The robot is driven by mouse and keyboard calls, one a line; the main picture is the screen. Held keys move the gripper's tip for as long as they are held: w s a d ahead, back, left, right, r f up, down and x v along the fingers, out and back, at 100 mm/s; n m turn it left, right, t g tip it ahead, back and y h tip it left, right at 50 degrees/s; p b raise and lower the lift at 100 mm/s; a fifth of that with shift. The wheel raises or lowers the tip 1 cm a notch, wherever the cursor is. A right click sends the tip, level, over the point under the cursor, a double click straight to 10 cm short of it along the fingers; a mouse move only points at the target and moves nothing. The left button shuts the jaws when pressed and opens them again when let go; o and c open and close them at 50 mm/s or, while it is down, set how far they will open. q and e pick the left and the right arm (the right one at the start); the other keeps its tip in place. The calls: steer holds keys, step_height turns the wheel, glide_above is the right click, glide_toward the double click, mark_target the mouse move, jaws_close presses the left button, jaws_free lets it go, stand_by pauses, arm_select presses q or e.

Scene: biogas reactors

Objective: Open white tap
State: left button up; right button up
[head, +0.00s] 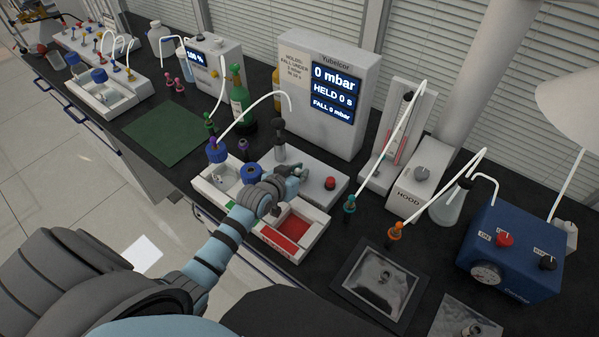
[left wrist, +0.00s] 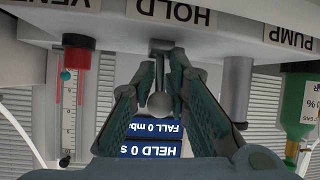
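A pale grey stem with a ball end (left wrist: 159,103), the palest of the taps in view, stands by the HOLD label (left wrist: 172,12) in the left wrist view. It looks like the white tap. My left gripper (left wrist: 165,110) is open, with its dark green-grey fingers on either side of the ball; I cannot tell whether either touches it. In the head view my left gripper (head: 296,176) is over the grey-white base unit (head: 315,205) and hides the tap. A red knob (left wrist: 76,60) stands by the VENT label. My right gripper is not in view.
A tall dark knob (head: 279,130) and a red knob (head: 330,183) flank my gripper. The display unit (head: 345,60) stands behind. A white tray (head: 262,232) with bottles and a red compartment lies in front. Tubes with teal (head: 350,204) and orange (head: 395,232) ends stand right.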

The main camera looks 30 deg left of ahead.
arm_select(q)
steer(key=shift+o, duration=0.8)
steer(key=v, duration=1.2)
